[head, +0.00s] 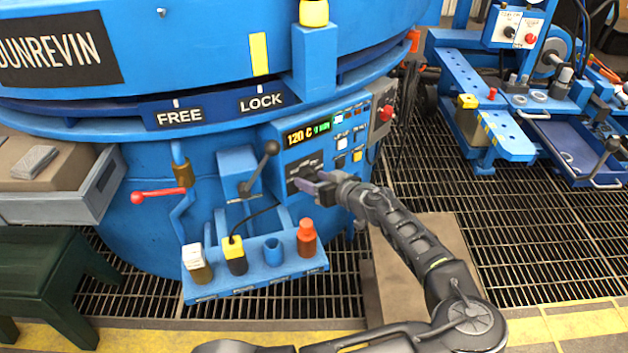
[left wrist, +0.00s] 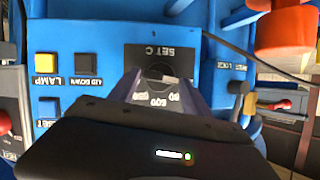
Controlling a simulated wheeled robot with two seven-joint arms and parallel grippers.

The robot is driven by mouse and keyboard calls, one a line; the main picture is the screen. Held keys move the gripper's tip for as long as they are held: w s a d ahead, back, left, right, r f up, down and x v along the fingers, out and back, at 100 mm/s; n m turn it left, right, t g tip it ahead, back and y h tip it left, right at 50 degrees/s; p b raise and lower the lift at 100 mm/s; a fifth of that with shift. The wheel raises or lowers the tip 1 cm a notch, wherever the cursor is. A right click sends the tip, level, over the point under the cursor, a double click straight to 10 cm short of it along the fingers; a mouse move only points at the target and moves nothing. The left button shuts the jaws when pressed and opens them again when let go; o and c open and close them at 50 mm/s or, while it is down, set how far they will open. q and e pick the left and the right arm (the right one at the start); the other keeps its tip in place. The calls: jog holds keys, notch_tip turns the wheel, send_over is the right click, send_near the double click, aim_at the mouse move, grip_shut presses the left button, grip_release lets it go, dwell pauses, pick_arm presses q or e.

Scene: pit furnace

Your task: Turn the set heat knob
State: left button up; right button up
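The set heat knob (left wrist: 158,73) is a dark round knob on a black dial plate marked SET C (left wrist: 185,55), with numbers around it, in the left wrist view. In the head view the dial plate (head: 296,186) is on the blue control panel, and my gripper mostly hides the knob. My left gripper (head: 318,182) is at the dial. In the left wrist view its two fingers (left wrist: 160,88) are apart, one on each side of the knob; I cannot tell whether they touch it. The display (head: 307,132) above reads 120 C. My right gripper is not in view.
A black-ball lever (head: 271,148) stands just left of the dial. Below it a blue shelf (head: 255,284) holds several coloured-top items. Lamp and lid buttons (left wrist: 47,62) are beside the dial. A red-knobbed handle (head: 138,197) is further left.

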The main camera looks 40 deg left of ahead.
pick_arm(q)
jog(key=c, duration=1)
